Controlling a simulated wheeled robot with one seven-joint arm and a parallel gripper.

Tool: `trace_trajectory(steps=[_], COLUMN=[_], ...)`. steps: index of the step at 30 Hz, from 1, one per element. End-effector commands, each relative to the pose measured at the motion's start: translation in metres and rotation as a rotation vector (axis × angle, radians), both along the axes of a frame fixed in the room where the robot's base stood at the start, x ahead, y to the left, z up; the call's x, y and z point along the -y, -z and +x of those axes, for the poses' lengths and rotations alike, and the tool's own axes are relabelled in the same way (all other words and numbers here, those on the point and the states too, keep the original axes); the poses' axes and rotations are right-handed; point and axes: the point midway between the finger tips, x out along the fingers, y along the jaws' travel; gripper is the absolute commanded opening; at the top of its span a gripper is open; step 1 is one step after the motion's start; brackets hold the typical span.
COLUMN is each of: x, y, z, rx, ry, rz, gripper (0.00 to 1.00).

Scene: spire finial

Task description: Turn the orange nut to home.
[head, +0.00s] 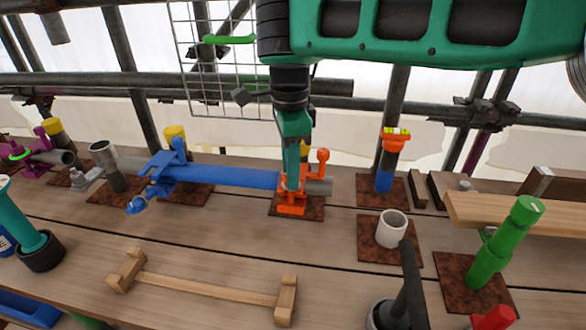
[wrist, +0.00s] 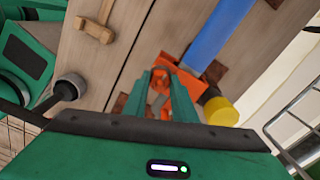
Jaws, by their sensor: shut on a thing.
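My gripper (head: 292,172) reaches straight down to the orange clamp (head: 291,208) at the right end of the blue tube (head: 228,176). In the wrist view, my gripper's two green fingers (wrist: 164,75) close around an orange part between their tips, the orange nut (wrist: 163,62). The fingers hide most of the nut, so I cannot read how far it is turned. The clamp sits around a grey pipe (head: 319,187) on a rusty plate (head: 312,212). An upright orange piece with a round top (head: 323,156) stands just right of my fingers.
A yellow cap (wrist: 220,111) is close beside my fingers in the wrist view. A white cup (head: 391,229) and an orange-topped post (head: 394,142) stand to the right. A wooden cradle (head: 205,288) lies in front. A wire mesh (head: 215,90) hangs behind.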

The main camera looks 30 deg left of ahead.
Motion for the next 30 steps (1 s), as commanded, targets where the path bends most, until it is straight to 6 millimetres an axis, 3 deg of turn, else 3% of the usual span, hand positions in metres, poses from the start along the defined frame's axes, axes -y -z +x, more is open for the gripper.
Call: trace_trajectory(steps=[4, 5, 7, 19, 30], x=[0.001, 0.001, 0.001, 0.0, -0.001], y=[0.0, 0.0, 0.0, -0.006, -0.06], z=[0.005, 0.005, 0.005, 0.001, 0.001], rx=[0.007, 0.007, 0.007, 0.004, 0.003], ry=[0.008, 0.008, 0.007, 0.001, 0.001], rz=[0.001, 0.001, 0.001, 0.0, 0.003], gripper=[0.02, 0.29, 0.43, 0.43, 0.43])
